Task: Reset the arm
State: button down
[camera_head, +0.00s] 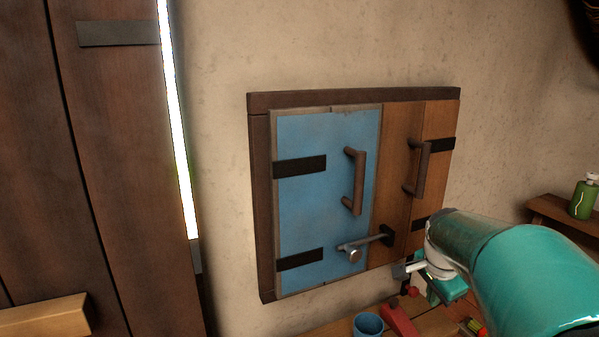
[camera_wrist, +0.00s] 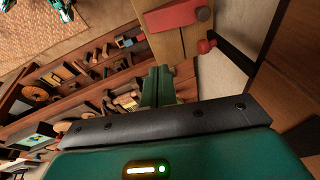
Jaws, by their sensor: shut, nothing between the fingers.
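My arm is the teal and white one at the lower right of the head view, in front of the cabinet's lower right corner. My gripper (camera_wrist: 158,72) shows in the wrist view as two green fingers close together, shut with nothing between them. In the head view the gripper end is small and partly hidden by my arm, so its fingers are hard to make out.
A wall cabinet has a blue door (camera_head: 310,220), a wooden door (camera_head: 398,130) and a metal latch (camera_head: 366,243). Below are a blue cup (camera_head: 367,325) and a red object (camera_head: 399,320). A green bottle (camera_head: 582,200) stands at right. Filled shelves (camera_wrist: 85,110) show in the wrist view.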

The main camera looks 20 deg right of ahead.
jog(key=s+a+n+t+y, duration=0.1)
jog(key=s+a+n, duration=0.3)
jog(key=a, duration=0.5)
jog(key=s+a+r+n+t, duration=0.1)
jog(key=s+a+n, duration=0.3)
jog(key=a+n, duration=0.3)
jog(key=s+a+r+n+t+y, duration=0.1)
jog(key=s+a+n, duration=0.3)
jog(key=a, duration=0.6)
jog(key=shift+a+r+n+y, duration=0.2)
jog(key=shift+a+n+y, duration=0.1)
jog(key=shift+n, duration=0.9)
jog(key=shift+s+d, duration=0.1)
jog(key=shift+d, duration=0.05)
